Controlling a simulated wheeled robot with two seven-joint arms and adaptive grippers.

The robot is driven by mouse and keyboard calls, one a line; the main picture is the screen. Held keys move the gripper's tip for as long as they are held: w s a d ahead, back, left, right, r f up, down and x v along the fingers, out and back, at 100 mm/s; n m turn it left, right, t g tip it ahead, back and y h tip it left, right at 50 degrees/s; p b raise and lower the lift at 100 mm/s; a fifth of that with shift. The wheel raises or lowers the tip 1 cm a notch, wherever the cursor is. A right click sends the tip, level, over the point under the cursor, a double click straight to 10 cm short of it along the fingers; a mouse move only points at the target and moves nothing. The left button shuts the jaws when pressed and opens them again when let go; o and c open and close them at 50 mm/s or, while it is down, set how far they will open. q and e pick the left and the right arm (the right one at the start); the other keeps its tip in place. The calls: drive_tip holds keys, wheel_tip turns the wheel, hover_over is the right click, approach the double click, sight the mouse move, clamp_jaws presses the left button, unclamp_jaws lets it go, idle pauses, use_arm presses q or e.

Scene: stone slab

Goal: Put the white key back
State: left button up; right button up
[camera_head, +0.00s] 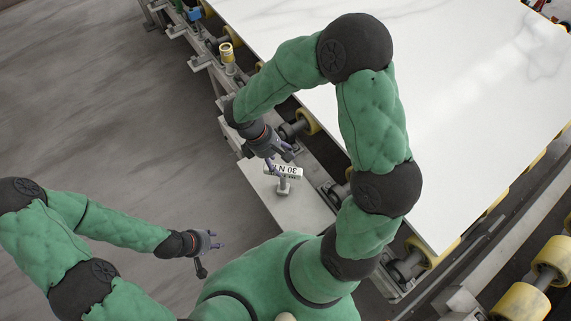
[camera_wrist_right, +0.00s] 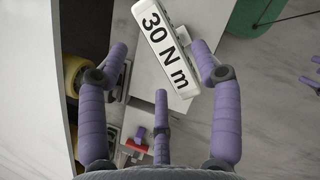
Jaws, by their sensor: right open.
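A white bar printed "30 N m" (camera_head: 287,170) is at the pale ledge beside the slab; it appears to be the white key, though I cannot be sure. It also shows in the right wrist view (camera_wrist_right: 166,48), tilted. A grey metal piece (camera_head: 283,188) shows just below it. My right gripper (camera_head: 282,158) is open at the bar. In the right wrist view its purple fingers (camera_wrist_right: 160,62) are spread, two of them either side of the bar; whether they touch it is unclear. My left gripper (camera_head: 216,240) is apart at the lower left, fingers spread, looking empty.
A large white stone slab (camera_head: 450,70) lies on a roller frame with yellow rollers (camera_head: 307,121). The pale ledge (camera_head: 300,212) runs along its near left side. A yellow-topped post (camera_head: 227,52) stands at the frame's edge. The grey floor at left is clear.

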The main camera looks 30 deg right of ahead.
use_arm(q)
drive_tip(key=shift+r+p, duration=0.4)
drive_tip(key=shift+r, duration=0.15)
use_arm(e)
drive_tip(key=shift+v, duration=2.3)
